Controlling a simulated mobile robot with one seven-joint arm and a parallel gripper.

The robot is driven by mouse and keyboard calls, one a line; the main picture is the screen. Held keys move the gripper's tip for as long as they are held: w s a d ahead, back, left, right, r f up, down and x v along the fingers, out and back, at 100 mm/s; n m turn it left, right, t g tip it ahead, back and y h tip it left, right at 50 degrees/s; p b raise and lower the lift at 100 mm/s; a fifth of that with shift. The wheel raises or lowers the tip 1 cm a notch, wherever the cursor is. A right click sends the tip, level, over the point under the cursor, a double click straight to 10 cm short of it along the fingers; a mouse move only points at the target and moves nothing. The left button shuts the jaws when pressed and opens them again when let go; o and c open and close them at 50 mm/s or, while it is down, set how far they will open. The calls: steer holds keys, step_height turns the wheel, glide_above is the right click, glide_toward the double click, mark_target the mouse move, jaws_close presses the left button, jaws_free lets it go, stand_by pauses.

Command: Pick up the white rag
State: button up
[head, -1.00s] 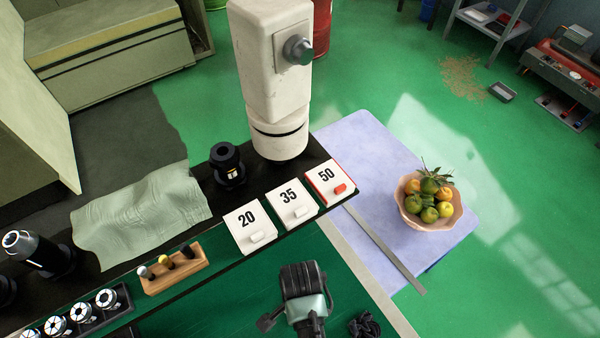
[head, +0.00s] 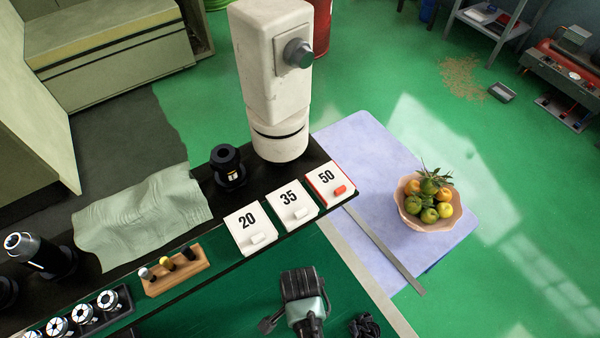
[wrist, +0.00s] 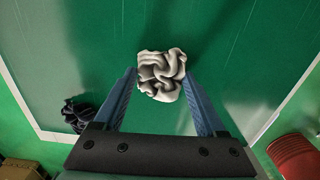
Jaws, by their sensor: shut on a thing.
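The white rag (wrist: 161,90) is a crumpled, pale bundle in the wrist view, between the tips of my gripper's two blue fingers. My gripper (wrist: 159,73) is shut on it, with a finger against each side. Green surface shows around the rag; I cannot tell how far it is above that surface. In the head view my dark wrist is at the bottom centre over the green cart top, and it hides the fingers and the white rag.
A dark crumpled rag (head: 364,325) lies nearby on the green top; it also shows in the wrist view (wrist: 76,113). Number cards (head: 250,230), a wooden holder (head: 176,276) and a pale green cloth (head: 140,218) lie along the back. A fruit bowl (head: 410,212) stands beyond the right edge.

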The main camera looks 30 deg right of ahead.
steer(key=shift+r, duration=0.1)
step_height(320, 180, up, 10)
steer(key=b, duration=0.1)
stand_by(0.6)
